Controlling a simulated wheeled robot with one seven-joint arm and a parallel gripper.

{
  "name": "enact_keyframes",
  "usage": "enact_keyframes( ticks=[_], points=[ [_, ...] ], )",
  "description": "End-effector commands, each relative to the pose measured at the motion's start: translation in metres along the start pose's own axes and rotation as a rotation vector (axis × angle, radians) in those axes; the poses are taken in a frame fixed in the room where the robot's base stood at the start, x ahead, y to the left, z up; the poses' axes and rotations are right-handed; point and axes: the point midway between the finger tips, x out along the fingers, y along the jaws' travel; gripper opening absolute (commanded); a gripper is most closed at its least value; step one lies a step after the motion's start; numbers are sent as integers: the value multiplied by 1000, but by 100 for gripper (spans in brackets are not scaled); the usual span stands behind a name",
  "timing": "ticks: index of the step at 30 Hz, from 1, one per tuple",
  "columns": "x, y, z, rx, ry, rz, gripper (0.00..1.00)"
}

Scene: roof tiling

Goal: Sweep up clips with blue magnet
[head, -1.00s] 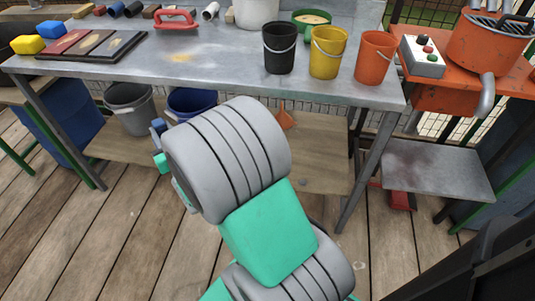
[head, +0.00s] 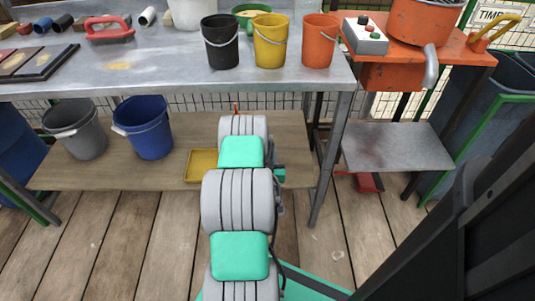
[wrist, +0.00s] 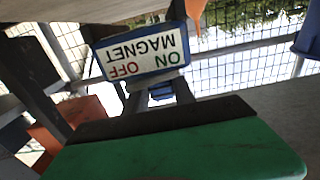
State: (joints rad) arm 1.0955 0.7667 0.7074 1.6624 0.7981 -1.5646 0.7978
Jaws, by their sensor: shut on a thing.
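In the wrist view my gripper (wrist: 160,92) is shut on the blue magnet (wrist: 141,52). The magnet shows a white face in a blue frame, with MAGNET, ON and OFF reading upside down. A small blue part shows between the two grey fingers. In the head view my arm reaches forward under the workbench, over the lower shelf, and hides the fingers and the magnet. I cannot make out any clips in these frames.
A yellow tray (head: 202,165) lies on the wooden lower shelf (head: 300,150) left of my arm. A blue bucket (head: 146,130) and a grey bucket (head: 76,130) stand further left. The metal workbench (head: 150,75) is above, with a leg (head: 328,160) to the right.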

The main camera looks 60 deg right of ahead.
Motion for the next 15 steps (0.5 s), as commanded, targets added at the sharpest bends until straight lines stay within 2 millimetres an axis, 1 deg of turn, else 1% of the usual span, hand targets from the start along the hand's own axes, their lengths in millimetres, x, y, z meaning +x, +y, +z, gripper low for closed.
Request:
enact_keyframes(
  ticks=[5,15],
  points=[
    [0,0,8,-1,2,0,0],
    [0,0,34,0,2,0,0]
  ],
)
